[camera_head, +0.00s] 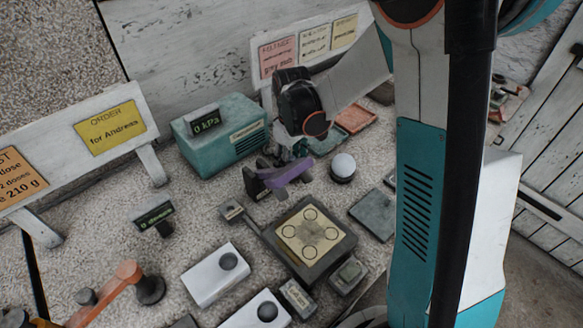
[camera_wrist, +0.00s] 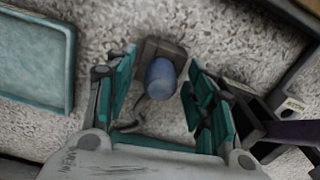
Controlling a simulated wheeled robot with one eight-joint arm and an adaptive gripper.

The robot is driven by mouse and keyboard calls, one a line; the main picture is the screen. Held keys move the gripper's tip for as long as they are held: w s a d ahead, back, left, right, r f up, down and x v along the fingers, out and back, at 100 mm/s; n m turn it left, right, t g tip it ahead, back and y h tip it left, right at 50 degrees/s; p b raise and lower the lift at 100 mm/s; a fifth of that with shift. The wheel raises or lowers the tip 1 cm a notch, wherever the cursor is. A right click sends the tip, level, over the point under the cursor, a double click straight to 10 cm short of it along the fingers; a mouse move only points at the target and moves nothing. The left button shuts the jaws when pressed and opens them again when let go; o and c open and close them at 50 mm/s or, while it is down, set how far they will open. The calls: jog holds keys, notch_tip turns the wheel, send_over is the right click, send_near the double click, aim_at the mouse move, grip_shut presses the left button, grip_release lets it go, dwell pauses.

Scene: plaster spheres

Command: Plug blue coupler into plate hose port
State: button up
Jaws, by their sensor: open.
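In the wrist view the blue coupler (camera_wrist: 161,78) sits at a dark grey holder (camera_wrist: 162,48) on the speckled surface. My gripper (camera_wrist: 160,66) is open, with a teal finger on each side of the coupler and visible gaps to it. In the head view my gripper (camera_head: 292,150) is low beside the teal box, partly hidden by my wrist; the coupler cannot be made out there. The plate (camera_head: 310,235) has a yellowish top with several circles. A small block (camera_head: 232,210) joins its left side by a bar; I cannot tell whether this is the hose port.
A teal box (camera_head: 220,135) reading 0 kPa stands behind. A purple-topped dark piece (camera_head: 285,174) and a white-domed knob (camera_head: 342,167) are close to my gripper. White button boxes (camera_head: 215,275) stand in front. A teal tray (camera_wrist: 35,58) lies left in the wrist view.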

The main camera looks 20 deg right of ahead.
jog(key=shift+f, duration=0.1)
grip_shut()
dwell(0.3)
